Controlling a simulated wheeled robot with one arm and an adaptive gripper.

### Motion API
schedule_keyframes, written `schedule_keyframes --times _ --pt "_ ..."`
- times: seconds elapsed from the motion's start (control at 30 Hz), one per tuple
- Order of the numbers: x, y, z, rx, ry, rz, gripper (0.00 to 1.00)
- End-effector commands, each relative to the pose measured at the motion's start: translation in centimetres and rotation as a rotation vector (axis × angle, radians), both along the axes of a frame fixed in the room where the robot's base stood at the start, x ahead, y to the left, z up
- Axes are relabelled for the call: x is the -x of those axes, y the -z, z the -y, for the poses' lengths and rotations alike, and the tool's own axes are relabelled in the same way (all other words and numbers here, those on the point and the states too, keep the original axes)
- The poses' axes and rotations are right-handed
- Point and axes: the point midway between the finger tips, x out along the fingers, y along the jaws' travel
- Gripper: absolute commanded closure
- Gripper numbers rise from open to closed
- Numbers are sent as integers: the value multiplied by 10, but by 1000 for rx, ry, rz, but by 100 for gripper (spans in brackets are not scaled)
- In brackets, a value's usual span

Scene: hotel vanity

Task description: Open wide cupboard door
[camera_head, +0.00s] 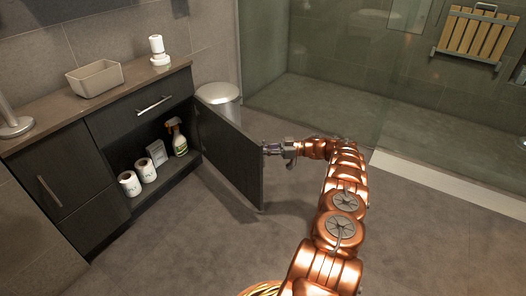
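The wide cupboard door (228,156) of the dark vanity is swung well open. It is hinged at the cupboard's right side and stands out into the room, with its inner face toward the camera. My gripper (271,149) is at the upper part of the door's free edge, on the outer-face side. The door's handle is hidden on that outer face. The fingertips are small and partly hidden by the door edge, so I cannot tell if they are closed on the handle.
The open cupboard holds two paper rolls (129,184), a small box (157,152) and a spray bottle (178,138). A drawer (140,113) above is shut. A metal bin (218,97) stands behind the door. A glass shower wall (310,60) is behind. The floor in front is clear.

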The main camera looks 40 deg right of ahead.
Motion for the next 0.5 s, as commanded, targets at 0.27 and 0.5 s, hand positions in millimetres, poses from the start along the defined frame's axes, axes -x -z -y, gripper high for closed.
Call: schedule_keyframes --times 0.27,0.5 --pt "5 2 3 -1 2 -4 100" --pt "4 1 3 0 1 -4 78"
